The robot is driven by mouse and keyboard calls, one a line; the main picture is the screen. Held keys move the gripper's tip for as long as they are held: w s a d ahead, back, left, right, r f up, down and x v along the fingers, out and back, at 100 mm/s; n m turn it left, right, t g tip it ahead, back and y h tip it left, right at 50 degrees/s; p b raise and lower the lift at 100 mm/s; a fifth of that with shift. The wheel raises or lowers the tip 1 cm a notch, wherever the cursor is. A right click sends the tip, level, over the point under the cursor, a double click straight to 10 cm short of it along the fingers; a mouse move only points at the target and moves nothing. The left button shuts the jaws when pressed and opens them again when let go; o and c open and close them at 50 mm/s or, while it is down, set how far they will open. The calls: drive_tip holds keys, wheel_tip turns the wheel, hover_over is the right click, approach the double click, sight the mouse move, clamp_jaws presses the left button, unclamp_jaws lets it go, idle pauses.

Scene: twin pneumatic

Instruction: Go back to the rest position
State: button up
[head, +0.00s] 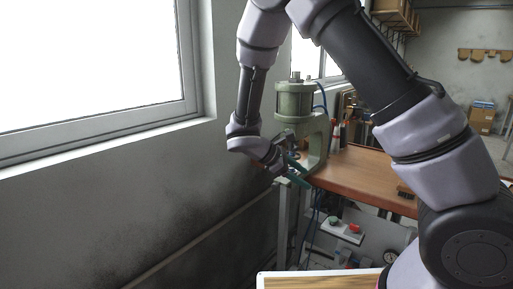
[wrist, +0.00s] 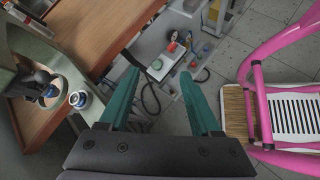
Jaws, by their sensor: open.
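My gripper (head: 297,174) is at the front left corner of the wooden workbench, close beside the green pneumatic press (head: 303,125). In the wrist view my gripper (wrist: 158,82) shows two teal fingers spread apart with nothing between them. The press also shows at the left edge of the wrist view (wrist: 24,50). My arm reaches from the right of the head view, over the bench, down to the press. No rest position is marked in either view.
The workbench (head: 365,178) extends to the right with a brush (head: 405,190) on it. A control box (head: 345,231) with red and green buttons is below its edge. A wall with a window (head: 90,65) stands close on the left. A pink frame (wrist: 262,95) is at right in the wrist view.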

drive_tip(key=s+d+r+m+t+y, duration=0.1)
drive_tip(key=s+d+r+m+y, duration=0.2)
drive_tip(key=r, duration=0.6)
drive_tip(key=s+d+r+m+t+y, duration=0.2)
drive_tip(key=s+d+r+m+y, duration=0.2)
drive_tip(key=s+r+m, duration=0.3)
drive_tip(key=s+d+r+m+t+y, duration=0.1)
drive_tip(key=s+d+r+m+y, duration=0.3)
drive_tip(key=r+m, duration=0.6)
drive_tip(key=shift+s+r+y, duration=0.5)
drive_tip(key=shift+s+r, duration=0.05)
drive_tip(key=shift+s, duration=0.35)
